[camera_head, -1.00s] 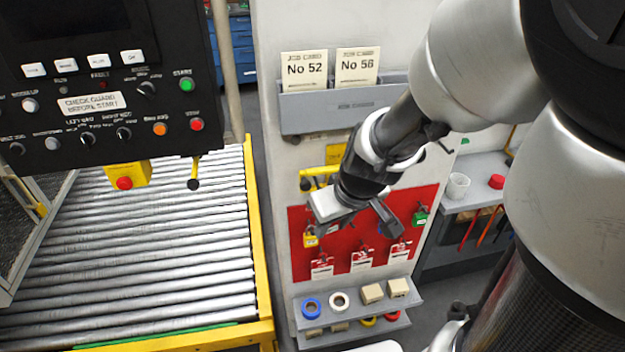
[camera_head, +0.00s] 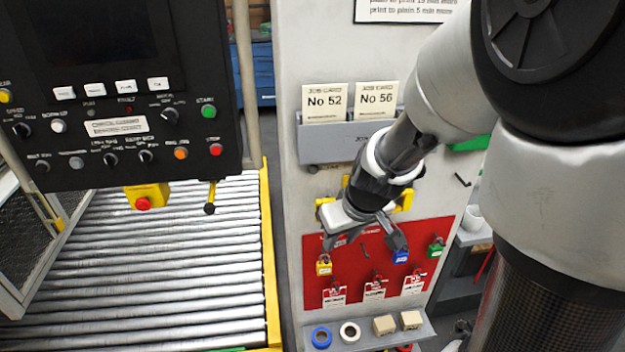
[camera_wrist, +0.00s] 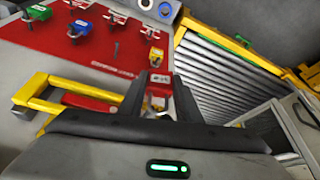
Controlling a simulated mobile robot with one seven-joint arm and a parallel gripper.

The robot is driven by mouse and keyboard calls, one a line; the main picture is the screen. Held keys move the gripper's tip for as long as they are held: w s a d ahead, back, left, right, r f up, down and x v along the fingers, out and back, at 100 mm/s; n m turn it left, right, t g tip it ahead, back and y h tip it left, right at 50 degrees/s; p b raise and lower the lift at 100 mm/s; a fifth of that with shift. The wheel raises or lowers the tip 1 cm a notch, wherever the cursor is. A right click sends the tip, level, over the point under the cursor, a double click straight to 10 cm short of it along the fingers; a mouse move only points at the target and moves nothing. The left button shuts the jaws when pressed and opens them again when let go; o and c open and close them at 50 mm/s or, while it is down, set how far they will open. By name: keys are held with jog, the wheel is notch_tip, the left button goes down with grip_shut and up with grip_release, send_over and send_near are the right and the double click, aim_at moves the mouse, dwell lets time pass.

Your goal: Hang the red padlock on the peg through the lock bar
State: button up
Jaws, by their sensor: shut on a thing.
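In the wrist view, my gripper (camera_wrist: 160,98) is shut on a red padlock (camera_wrist: 160,79), whose body with a pale label shows between the fingertips. In the head view, my gripper (camera_head: 370,235) is in front of the upper part of the red board, and the red padlock cannot be made out. The yellow lock bar (camera_wrist: 40,82) stands to the left of my gripper in the wrist view, with a red part (camera_wrist: 92,103) beside it. In the head view, yellow parts of it (camera_head: 405,200) show behind my wrist. The peg through the bar cannot be made out.
The red board (camera_head: 345,270) carries a yellow padlock (camera_head: 323,265), a blue padlock (camera_head: 401,256), a green padlock (camera_head: 436,250) and red tagged locks below. A bare peg (camera_wrist: 116,48) stands out from it. A shelf (camera_head: 378,338) holds tape rolls. A roller conveyor (camera_head: 190,260) lies left.

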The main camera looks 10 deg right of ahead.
jog(key=shift+w+f+b, duration=0.15)
jog(key=shift+w+f, duration=0.1)
jog(key=shift+w, duration=0.45)
jog(key=shift+w+f+b, duration=0.15)
jog(key=shift+w+f, duration=0.15)
jog(key=shift+w, duration=0.45)
jog(key=shift+w+f+b, duration=0.15)
jog(key=shift+w+f, duration=0.1)
jog(key=shift+w, duration=0.45)
jog(key=o, duration=1.3)
jog(key=shift+r, duration=0.1)
